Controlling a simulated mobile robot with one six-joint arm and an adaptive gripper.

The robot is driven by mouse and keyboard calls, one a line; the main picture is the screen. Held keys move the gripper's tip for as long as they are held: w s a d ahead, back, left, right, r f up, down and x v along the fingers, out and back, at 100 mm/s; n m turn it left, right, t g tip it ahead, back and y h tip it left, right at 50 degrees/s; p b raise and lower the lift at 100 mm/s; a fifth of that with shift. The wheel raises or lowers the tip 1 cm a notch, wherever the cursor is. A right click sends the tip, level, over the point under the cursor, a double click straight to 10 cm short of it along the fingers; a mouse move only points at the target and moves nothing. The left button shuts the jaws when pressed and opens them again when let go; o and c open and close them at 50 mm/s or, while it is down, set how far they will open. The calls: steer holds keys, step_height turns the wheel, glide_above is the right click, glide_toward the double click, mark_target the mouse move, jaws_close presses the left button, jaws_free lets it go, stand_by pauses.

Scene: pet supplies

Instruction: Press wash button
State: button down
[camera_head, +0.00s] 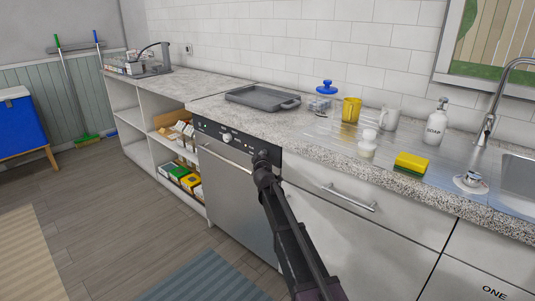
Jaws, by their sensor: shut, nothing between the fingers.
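A built-in appliance, apparently a dishwasher, has a steel door (232,200) under the counter, with a bar handle across its top. Its black control panel (210,128) runs along the top of the front. A round light knob (227,138) is near the panel's middle, with small marks beside it that are too small to read. My gripper (261,157) is shut and empty, its tip in front of the right part of the panel. I cannot tell if it touches. It hides part of the panel, and I cannot make out a wash button.
A speckled counter (225,112) juts above the panel. It holds a grey tray (262,98), yellow cup (351,109), white mug (389,118), soap bottle (436,124) and sponge (411,163).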

steer(key=shift+s+a, duration=0.2)
steer(key=shift+s, duration=0.1)
steer(key=shift+s+a, duration=0.1)
steer(key=shift+s+a, duration=0.75)
steer(key=shift+s, duration=0.2)
steer(key=shift+s+a, duration=0.7)
steer(key=shift+s, duration=0.2)
